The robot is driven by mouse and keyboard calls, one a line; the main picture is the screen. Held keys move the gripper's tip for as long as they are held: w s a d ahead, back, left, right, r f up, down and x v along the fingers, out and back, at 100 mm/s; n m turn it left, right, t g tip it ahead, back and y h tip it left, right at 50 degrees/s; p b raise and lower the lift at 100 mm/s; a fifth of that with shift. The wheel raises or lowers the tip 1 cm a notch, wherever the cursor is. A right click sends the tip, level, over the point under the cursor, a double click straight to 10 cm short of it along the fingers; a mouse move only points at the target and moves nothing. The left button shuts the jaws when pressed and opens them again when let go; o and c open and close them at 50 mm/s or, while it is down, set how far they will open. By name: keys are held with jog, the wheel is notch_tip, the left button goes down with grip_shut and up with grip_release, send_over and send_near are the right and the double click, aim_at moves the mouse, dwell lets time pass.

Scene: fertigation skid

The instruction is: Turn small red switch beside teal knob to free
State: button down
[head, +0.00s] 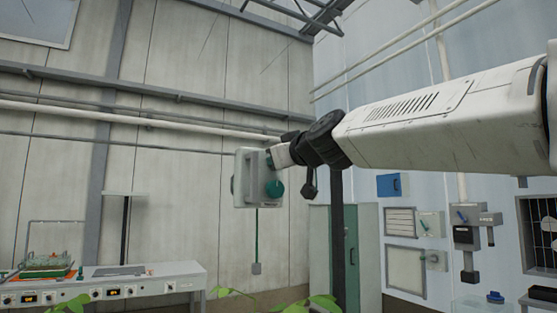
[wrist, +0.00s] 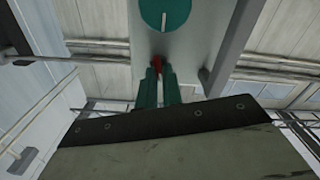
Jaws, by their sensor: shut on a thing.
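The small red switch (wrist: 157,64) shows in the wrist view at the tips of my gripper's green fingers. My gripper (wrist: 158,72) is shut on it, with one finger on each side. The fingers hide part of the switch, and I cannot read its position. The teal knob (wrist: 165,12) with a white pointer line is just beyond the switch on the same pale panel box (wrist: 190,48). In the head view the box (head: 250,180) hangs left of my arm's end, with the teal knob (head: 276,188) on its face. The switch cannot be made out there.
A grey bar (wrist: 233,45) runs beside the box on the right of the wrist view. In the head view a bench (head: 150,284) with controls and a seedling tray stands lower left. A green cabinet (head: 320,255) and wall boxes are at right. Leaves show at the bottom.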

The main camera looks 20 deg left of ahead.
jog(key=n, duration=0.5)
jog(key=shift+s+a+f, duration=0.1)
dwell(0.7)
jog(key=c, duration=1.6)
grip_release()
jog(key=shift+o, duration=0.2)
jog(key=v, duration=0.8)
